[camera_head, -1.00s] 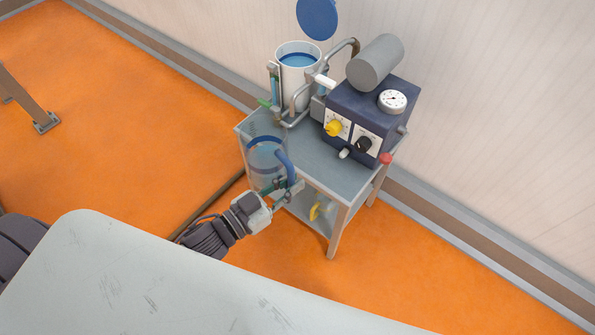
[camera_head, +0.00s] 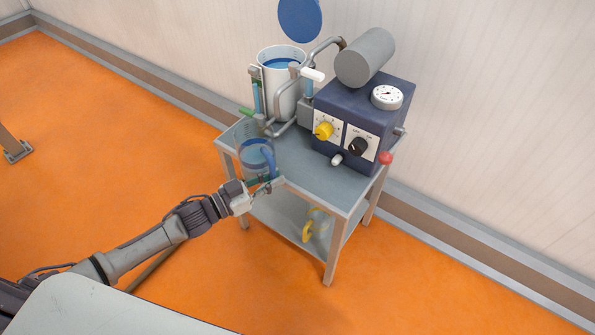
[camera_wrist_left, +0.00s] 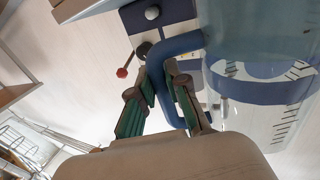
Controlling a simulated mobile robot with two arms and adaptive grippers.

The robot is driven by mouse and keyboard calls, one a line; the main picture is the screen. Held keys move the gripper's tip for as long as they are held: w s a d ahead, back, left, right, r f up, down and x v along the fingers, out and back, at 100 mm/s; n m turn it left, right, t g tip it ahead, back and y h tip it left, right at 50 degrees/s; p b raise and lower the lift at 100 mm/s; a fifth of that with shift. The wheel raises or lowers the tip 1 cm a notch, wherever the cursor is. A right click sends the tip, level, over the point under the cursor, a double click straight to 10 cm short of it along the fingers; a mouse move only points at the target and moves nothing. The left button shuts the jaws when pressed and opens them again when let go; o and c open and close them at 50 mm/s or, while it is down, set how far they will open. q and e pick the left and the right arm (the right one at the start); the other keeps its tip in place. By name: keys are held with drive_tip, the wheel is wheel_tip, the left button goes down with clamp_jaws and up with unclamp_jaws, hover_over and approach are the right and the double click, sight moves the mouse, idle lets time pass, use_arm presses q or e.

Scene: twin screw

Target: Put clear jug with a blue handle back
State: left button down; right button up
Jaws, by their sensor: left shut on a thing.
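The clear jug with a blue handle (camera_head: 253,158) is upright at the front left corner of the grey table's top. I cannot tell whether its base touches the tabletop. My left gripper (camera_head: 264,185) reaches it from the front and is shut on its blue handle. In the left wrist view the green-padded fingers (camera_wrist_left: 160,100) are on either side of the blue handle (camera_wrist_left: 172,60), and the clear jug body (camera_wrist_left: 260,60) with dark graduation marks fills the right side. My right gripper is not in view.
The grey table (camera_head: 300,170) carries a dark blue control box (camera_head: 362,115) with knobs, gauge and grey cylinder. A white container of blue liquid (camera_head: 285,85) and pipes stand behind the jug. A yellow-handled jug (camera_head: 312,228) is on the lower shelf. Orange floor lies around.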

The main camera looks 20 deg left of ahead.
use_arm(q)
drive_tip(key=x, duration=0.7)
drive_tip(key=shift+r+b, duration=0.1)
drive_tip(key=shift+b, duration=0.25)
drive_tip(key=shift+w+d+f+b, duration=0.3)
drive_tip(key=shift+d+f, duration=0.05)
drive_tip(key=shift+f, duration=0.35)
drive_tip(key=shift+a, duration=0.1)
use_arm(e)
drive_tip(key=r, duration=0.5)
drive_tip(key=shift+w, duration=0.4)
use_arm(q)
drive_tip(key=shift+f, duration=0.15)
drive_tip(key=c, duration=1.6)
unclamp_jaws()
drive_tip(key=shift+s+f, duration=0.1)
drive_tip(key=shift+f, duration=0.05)
drive_tip(key=o, duration=0.4)
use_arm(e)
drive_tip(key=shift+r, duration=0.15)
use_arm(q)
drive_tip(key=shift+o, duration=0.2)
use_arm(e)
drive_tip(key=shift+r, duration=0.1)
